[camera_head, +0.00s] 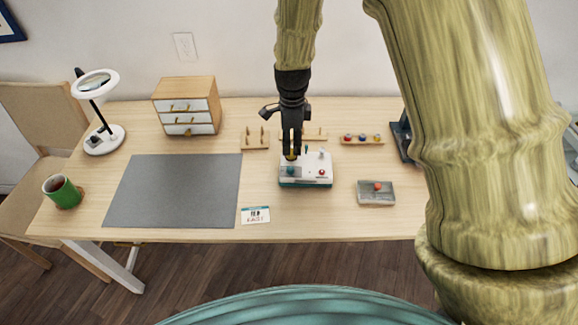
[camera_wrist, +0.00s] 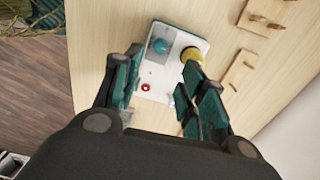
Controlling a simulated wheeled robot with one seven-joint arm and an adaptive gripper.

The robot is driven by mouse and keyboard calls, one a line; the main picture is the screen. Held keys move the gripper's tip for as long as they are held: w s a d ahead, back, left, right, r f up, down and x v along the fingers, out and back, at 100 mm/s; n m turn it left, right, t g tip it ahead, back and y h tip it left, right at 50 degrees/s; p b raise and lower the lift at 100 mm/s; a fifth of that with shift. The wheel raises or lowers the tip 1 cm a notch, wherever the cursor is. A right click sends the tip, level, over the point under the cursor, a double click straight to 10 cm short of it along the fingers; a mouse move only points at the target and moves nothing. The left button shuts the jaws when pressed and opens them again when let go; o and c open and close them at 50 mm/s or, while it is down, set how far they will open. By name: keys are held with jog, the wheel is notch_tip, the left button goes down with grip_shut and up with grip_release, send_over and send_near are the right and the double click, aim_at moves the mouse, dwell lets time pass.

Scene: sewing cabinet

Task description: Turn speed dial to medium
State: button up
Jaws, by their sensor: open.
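A small white and teal machine (camera_head: 318,182) stands on the wooden table, right of the grey mat. In the wrist view its white top (camera_wrist: 153,72) carries a blue-teal knob (camera_wrist: 160,46), a yellow knob (camera_wrist: 192,55) and a red button (camera_wrist: 145,87). I cannot read any speed marks, so the dial's setting is unclear. My gripper (camera_head: 292,150) is above the machine's back left part and partly hides it. In the wrist view my gripper (camera_wrist: 157,85) is open, with the machine between and beyond its fingers. The right fingertip overlaps the yellow knob's lower edge; contact cannot be told.
Wooden peg holders (camera_head: 255,138) stand behind the machine. A grey tray (camera_head: 376,198) with an orange-red item lies to its right, and a card (camera_head: 255,216) lies in front left. The grey mat (camera_head: 172,190) is bare. A drawer box (camera_head: 186,105) stands at the back.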

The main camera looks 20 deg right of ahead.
aim_at(290, 168)
jog(key=shift+a+f+p, duration=0.15)
jog(key=shift+f+p, duration=1.2)
jog(key=shift+f, duration=4.05)
grip_shut()
